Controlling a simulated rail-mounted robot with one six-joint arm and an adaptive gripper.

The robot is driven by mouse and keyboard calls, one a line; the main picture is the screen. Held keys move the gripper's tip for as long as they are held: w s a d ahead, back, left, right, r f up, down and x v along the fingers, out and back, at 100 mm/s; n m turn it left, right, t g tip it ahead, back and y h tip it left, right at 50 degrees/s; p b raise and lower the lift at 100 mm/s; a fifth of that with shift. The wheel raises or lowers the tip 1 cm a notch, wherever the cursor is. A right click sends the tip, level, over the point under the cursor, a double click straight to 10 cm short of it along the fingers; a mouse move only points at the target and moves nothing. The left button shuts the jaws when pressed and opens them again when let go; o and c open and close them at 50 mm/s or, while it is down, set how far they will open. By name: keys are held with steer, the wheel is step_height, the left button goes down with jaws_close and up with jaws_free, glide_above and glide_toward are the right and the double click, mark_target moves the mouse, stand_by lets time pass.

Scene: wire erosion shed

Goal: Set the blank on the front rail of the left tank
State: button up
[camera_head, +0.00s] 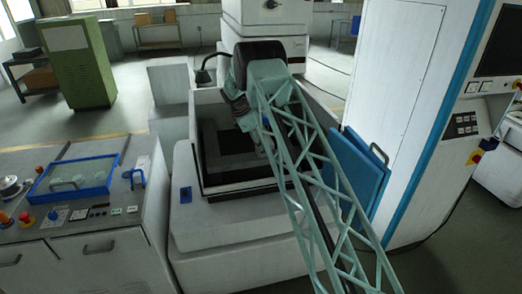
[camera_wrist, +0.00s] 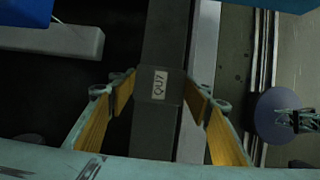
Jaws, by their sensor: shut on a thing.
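My gripper (camera_wrist: 160,88) is shut on the blank (camera_wrist: 174,94), a dark block with a pale label, between its yellow-padded fingers in the wrist view. A long dark rail (camera_wrist: 166,35) runs up the picture in line with the blank. I cannot tell whether the blank touches it. In the head view my arm reaches into the open, dark-floored tank (camera_head: 240,188) of a white machine. The arm's lattice hides the blank and most of the gripper there.
A blue panel (camera_head: 352,178) stands right of the tank, beside a tall white cabinet (camera_head: 395,80). A bench at left carries a blue-rimmed tray (camera_head: 42,184) and controls. A green cabinet (camera_head: 78,65) stands behind. In the wrist view a round dark disc (camera_wrist: 278,112) lies at right.

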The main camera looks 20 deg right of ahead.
steer(key=shift+f, duration=0.45)
steer(key=shift+f, duration=0.15)
steer(key=o, duration=1.3)
steer(key=b+v, duration=0.1)
steer(key=v, duration=1.1)
steer(key=shift+r, duration=0.2)
